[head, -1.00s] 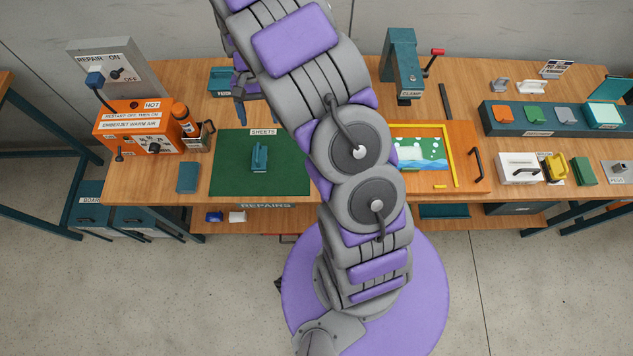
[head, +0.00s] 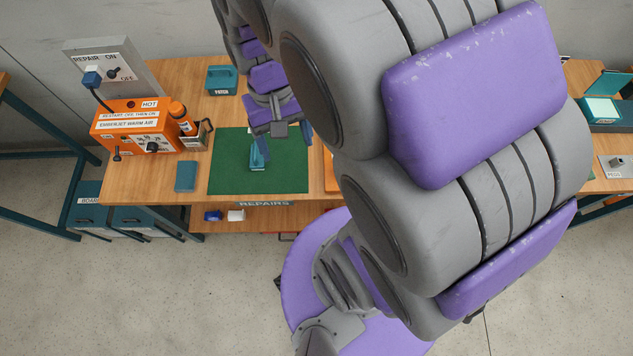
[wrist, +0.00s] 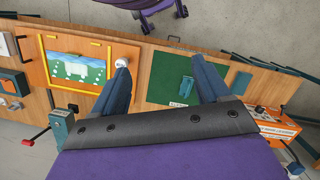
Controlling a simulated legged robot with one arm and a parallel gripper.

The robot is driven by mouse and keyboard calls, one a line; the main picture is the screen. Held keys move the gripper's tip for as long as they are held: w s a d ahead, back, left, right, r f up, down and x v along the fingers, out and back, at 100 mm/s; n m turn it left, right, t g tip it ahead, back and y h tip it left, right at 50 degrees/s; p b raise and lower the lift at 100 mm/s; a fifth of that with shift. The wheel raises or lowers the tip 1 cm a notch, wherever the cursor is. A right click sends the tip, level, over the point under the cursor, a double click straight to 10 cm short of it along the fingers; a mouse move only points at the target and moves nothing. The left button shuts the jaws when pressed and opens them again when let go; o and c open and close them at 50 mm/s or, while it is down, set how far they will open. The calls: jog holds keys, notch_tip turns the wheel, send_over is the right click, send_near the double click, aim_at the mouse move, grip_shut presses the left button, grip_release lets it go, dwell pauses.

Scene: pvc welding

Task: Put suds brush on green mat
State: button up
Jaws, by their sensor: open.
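The green mat (head: 225,178) lies on the workbench and also shows between my fingers in the wrist view (wrist: 162,82). A teal handled tool (head: 258,158) stands on it; whether this is the suds brush I cannot tell. A small round white item (wrist: 122,62) with dark marks sits beside the mat, by my left finger in the wrist view; its marks are too small to read. My gripper (head: 281,134) is open, with nothing between its fingers (wrist: 160,72), above the mat's far part. My arm hides the bench's middle in the head view.
An orange warm-air unit (head: 135,133) and a dark teal block (head: 186,176) stand left of the mat. A teal box (head: 222,80) is behind it. The wrist view shows a yellow-edged frame with a picture (wrist: 76,62). The mat's left part is clear.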

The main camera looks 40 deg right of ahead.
jog(key=s+a+n, duration=0.1)
jog(key=s+n, duration=0.1)
jog(key=s, duration=0.9)
jog(key=shift+s+r+n+t, duration=0.25)
jog(key=shift+r+n+t, duration=0.05)
jog(key=shift+r, duration=0.1)
notch_tip(320, 180, down, 3)
jog(key=b, duration=0.2)
jog(key=shift+r+b, duration=0.1)
jog(key=shift+b, duration=0.3)
